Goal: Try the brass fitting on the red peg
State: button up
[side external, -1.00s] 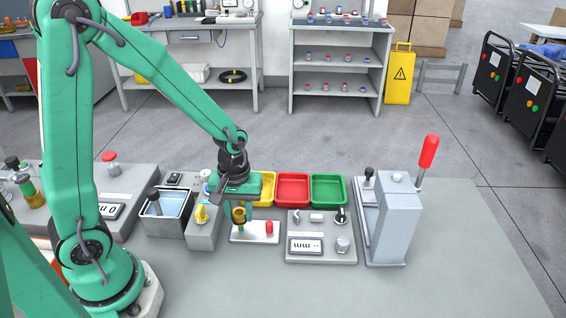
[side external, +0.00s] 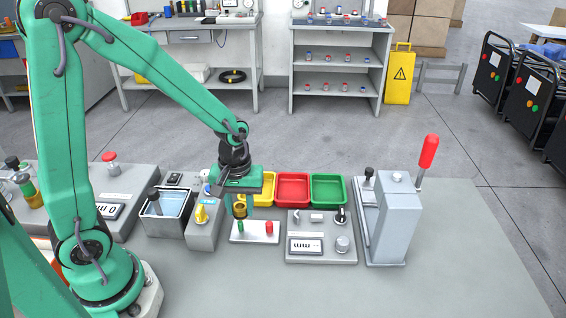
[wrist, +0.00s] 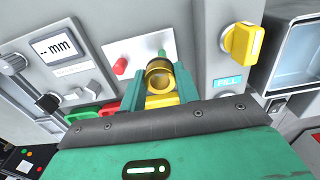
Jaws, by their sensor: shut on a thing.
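The brass fitting (side external: 240,209) is held between the green fingers of my gripper (side external: 239,206). In the wrist view the fitting (wrist: 158,75) shows as a ring between the two fingertips (wrist: 159,87). The fitting is above the green peg (side external: 241,228), with the peg showing just below it. The red peg (side external: 269,227) stands bare on the same white plate (side external: 255,238), to the right of the green peg. In the wrist view the red peg (wrist: 120,66) is to the left of the green peg (wrist: 162,54).
Yellow (side external: 269,201), red (side external: 293,203) and green (side external: 329,204) trays sit behind the plate. A gauge with an mm display (side external: 305,246) and a grey red-handled press (side external: 395,222) stand to the right. A box with a yellow knob (side external: 201,214) is close on the left. The front table is clear.

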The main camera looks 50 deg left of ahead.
aim_at(269, 223)
jog(key=w+d+r, duration=0.2)
jog(key=w+d, duration=0.2)
jog(key=shift+w+d+r, duration=0.3)
jog(key=shift+d+r, duration=0.1)
jog(key=shift+f, duration=0.1)
jog(key=shift+f, duration=2.1)
jog(key=shift+f, duration=1.7)
jog(key=shift+r, duration=0.15)
jog(key=shift+r, duration=2.5)
